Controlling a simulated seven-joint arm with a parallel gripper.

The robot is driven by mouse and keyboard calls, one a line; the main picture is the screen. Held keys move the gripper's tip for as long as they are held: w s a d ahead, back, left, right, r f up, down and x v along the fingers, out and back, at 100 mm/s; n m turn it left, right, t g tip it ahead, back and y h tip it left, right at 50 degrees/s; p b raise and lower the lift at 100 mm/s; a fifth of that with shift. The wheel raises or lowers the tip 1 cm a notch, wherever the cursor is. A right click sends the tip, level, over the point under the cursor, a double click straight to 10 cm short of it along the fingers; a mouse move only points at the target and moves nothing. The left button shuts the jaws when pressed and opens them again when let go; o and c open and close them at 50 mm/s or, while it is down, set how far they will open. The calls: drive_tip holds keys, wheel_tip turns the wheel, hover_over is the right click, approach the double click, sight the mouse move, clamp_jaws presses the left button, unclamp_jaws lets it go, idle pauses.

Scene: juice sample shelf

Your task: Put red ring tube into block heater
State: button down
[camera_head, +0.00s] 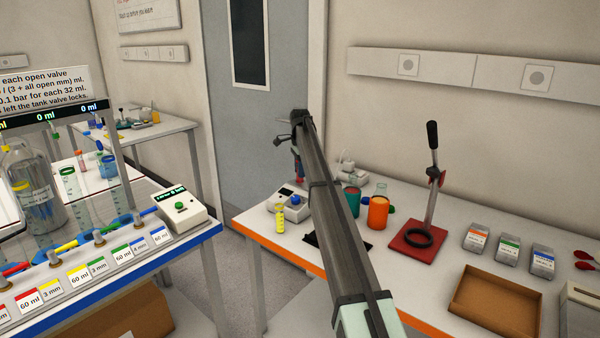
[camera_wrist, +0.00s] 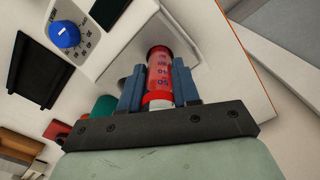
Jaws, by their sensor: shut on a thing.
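My gripper (camera_wrist: 158,85) has its blue fingers shut on a red tube (camera_wrist: 158,68) with dark printed markings and a pale band near its base end. In the head view, the far end of my arm partly hides the gripper, and a little red shows at the fingers. A white device with a blue knob (camera_wrist: 64,33) and a dark panel lies beyond the tube in the wrist view; it also shows in the head view (camera_head: 285,206). It may be the block heater, but its wells cannot be made out. The tube appears above or beside it; the gap is unclear.
A yellow-filled tube (camera_head: 280,218) stands in front of the device. A teal container (camera_head: 352,202) and an orange container (camera_head: 377,212) stand to the right. A black pad (camera_wrist: 38,66) lies nearby.

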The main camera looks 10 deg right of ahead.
drive_tip(key=shift+r, duration=0.85)
drive_tip(key=shift+f, duration=2.25)
idle(1.1)
drive_tip(key=shift+r, duration=0.2)
drive_tip(key=shift+r, duration=2.05)
drive_tip(key=c, duration=0.7)
unclamp_jaws()
drive_tip(key=shift+c, duration=0.2)
